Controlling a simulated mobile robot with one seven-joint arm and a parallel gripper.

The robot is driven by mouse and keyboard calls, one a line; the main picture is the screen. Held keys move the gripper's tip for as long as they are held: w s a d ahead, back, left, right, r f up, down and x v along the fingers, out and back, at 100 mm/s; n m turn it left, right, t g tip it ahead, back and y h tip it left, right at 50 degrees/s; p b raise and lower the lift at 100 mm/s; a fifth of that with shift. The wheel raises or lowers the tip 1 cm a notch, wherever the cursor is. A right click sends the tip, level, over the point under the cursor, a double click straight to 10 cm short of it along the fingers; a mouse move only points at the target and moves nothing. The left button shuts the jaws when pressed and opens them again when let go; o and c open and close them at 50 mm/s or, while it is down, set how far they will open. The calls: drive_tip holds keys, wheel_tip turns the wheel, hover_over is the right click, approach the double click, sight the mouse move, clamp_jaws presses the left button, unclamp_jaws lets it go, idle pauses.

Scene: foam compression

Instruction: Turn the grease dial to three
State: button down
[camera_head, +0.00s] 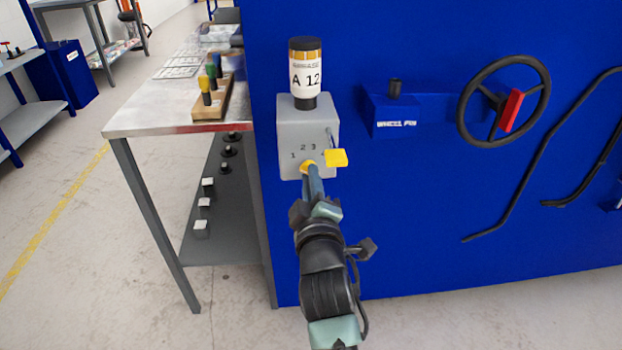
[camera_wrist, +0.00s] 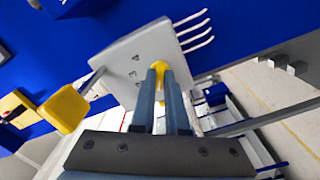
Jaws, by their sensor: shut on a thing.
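The yellow grease dial (camera_head: 307,166) is on the front of a grey box (camera_head: 290,125) fixed to the blue panel. The digits 1, 2 and 3 are printed in an arc above it. My gripper (camera_head: 312,176) is at the dial, its fingers covering most of it. In the wrist view the dial (camera_wrist: 161,70) shows between my two blue-grey fingertips (camera_wrist: 160,76), which are shut on it. The digits on the grey box (camera_wrist: 120,55) show to the left of the fingers. I cannot tell which number the dial points to.
A yellow paddle (camera_head: 336,158) sticks out at the box's right, close to my gripper. A bottle (camera_head: 306,75) labelled A 12 stands on top. A handwheel (camera_head: 503,101) is on the panel at right. A metal table (camera_head: 150,115) stands at left.

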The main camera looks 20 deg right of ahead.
drive_tip(key=shift+m, duration=0.3)
drive_tip(key=shift+m+p, duration=2.75)
drive_tip(key=shift+m, duration=4.85)
drive_tip(key=shift+f, duration=0.1)
drive_tip(key=c, duration=0.9)
unclamp_jaws()
drive_tip(key=shift+s, duration=0.1)
drive_tip(key=p+v, duration=0.2)
drive_tip(key=v, duration=1)
drive_tip(key=shift+s+a, duration=0.15)
drive_tip(key=shift+s, duration=0.25)
